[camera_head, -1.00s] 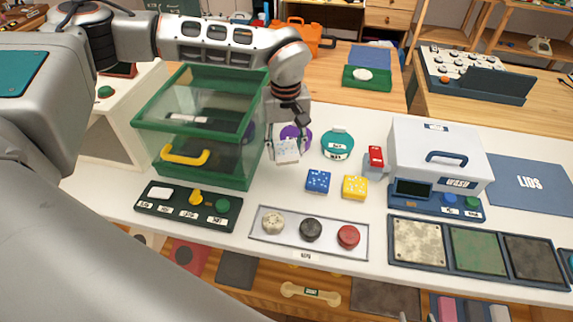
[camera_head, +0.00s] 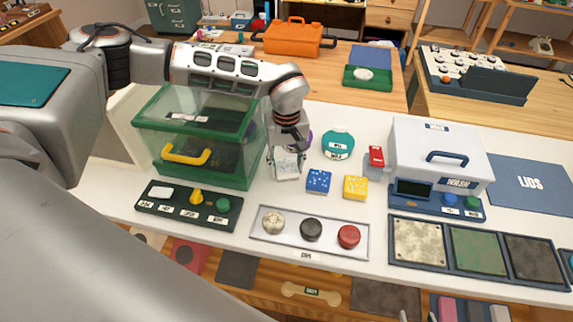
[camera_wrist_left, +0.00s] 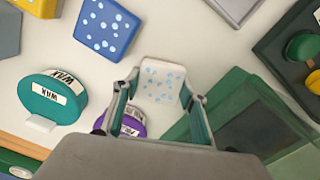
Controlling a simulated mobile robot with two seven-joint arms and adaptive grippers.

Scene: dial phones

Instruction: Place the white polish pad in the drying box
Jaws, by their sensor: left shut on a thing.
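The white polish pad (camera_head: 287,165) has blue speckles. My left gripper (camera_head: 286,152) is shut on it above the white table, just right of the drying box. The wrist view shows the pad (camera_wrist_left: 162,82) between the two fingers of the left gripper (camera_wrist_left: 155,100). The drying box (camera_head: 243,180) has a green frame, clear panels and a yellow handle (camera_head: 186,156) on its front. Its green edge lies beside the gripper at the right of the wrist view. My right gripper is not in view.
A blue pad (camera_head: 318,181) and a yellow pad (camera_head: 355,187) lie right of the gripper. A teal wax tin (camera_head: 338,145) and a purple tin (camera_wrist_left: 130,122) are close by. A button panel (camera_head: 188,206) stands before the box, with a tray of knobs (camera_head: 262,245) to its right.

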